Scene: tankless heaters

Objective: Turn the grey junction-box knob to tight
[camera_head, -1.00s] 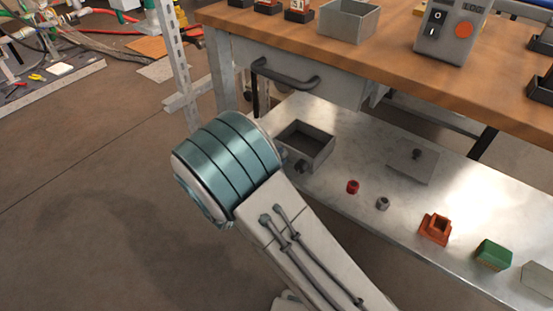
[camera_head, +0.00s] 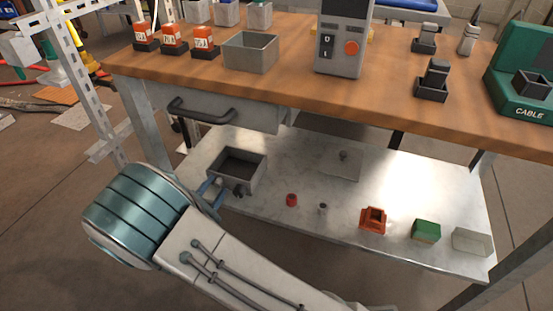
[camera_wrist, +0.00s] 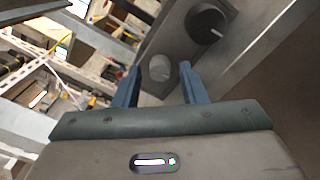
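The grey junction box (camera_head: 262,172) is an open-topped box at the left end of the lower metal shelf. A dark knob (camera_head: 239,190) is on its front side. In the wrist view, the box face (camera_wrist: 174,40) shows a round dark knob (camera_wrist: 203,23) with a pale pointer line, and a lighter round fitting (camera_wrist: 160,67) beside it. My gripper (camera_wrist: 160,69) is open, its two blue fingers apart with the lighter fitting seen between them. The dark knob lies beyond the right finger, not between the fingers. Contact cannot be told. My wrist partly hides the gripper in the head view.
A workbench (camera_head: 290,85) with a drawer handle (camera_head: 200,112) overhangs the shelf (camera_head: 270,203). A red cap (camera_head: 291,200), a small grey part (camera_head: 322,208), an orange block (camera_head: 373,220) and a green block (camera_head: 425,231) stand along the shelf.

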